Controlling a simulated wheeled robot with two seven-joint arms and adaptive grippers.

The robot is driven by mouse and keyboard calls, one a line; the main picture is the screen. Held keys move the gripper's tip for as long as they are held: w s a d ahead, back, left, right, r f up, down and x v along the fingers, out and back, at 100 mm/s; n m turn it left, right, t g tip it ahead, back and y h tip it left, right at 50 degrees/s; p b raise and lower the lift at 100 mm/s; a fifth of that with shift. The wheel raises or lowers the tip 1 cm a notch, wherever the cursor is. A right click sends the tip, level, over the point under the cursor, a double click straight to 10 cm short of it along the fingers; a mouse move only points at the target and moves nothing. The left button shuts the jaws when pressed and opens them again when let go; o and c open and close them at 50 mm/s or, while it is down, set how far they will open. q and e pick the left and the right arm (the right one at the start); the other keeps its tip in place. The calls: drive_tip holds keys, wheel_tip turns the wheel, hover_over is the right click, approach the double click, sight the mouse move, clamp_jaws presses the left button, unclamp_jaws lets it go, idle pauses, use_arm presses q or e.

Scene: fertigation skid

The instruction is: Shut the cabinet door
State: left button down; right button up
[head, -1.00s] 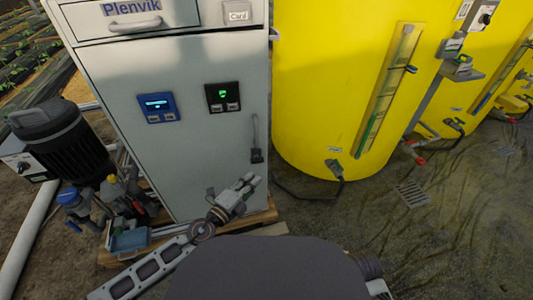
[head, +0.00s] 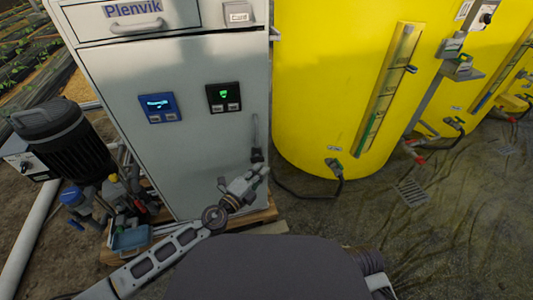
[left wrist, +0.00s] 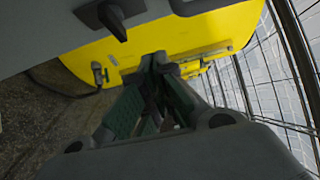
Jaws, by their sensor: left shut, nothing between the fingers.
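The grey cabinet's door (head: 195,150) fills the front below the drawer in the head view. It looks flush or nearly so; I cannot tell whether a small gap is left. Its dark upright handle (head: 256,140) is near the right edge. My left gripper (head: 262,171) is shut and empty, just below the handle at the door's lower right; contact with the door cannot be told. In the left wrist view, the shut fingers (left wrist: 160,62) point toward the yellow tank, with the handle (left wrist: 112,18) above left. My right gripper is not in view.
A yellow tank (head: 330,90) stands right of the cabinet, with a valve and hose (head: 335,170) at its foot. A black pump (head: 65,135) and fittings crowd the left. A wooden pallet (head: 262,215) lies under the cabinet. Wet floor at right is open.

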use_arm(q)
drive_tip(key=w+d, duration=0.2)
drive_tip(key=w, duration=0.6)
drive_tip(key=shift+w, duration=0.25)
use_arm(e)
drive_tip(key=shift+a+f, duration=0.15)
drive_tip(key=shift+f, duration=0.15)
use_arm(q)
drive_tip(key=shift+d, duration=0.1)
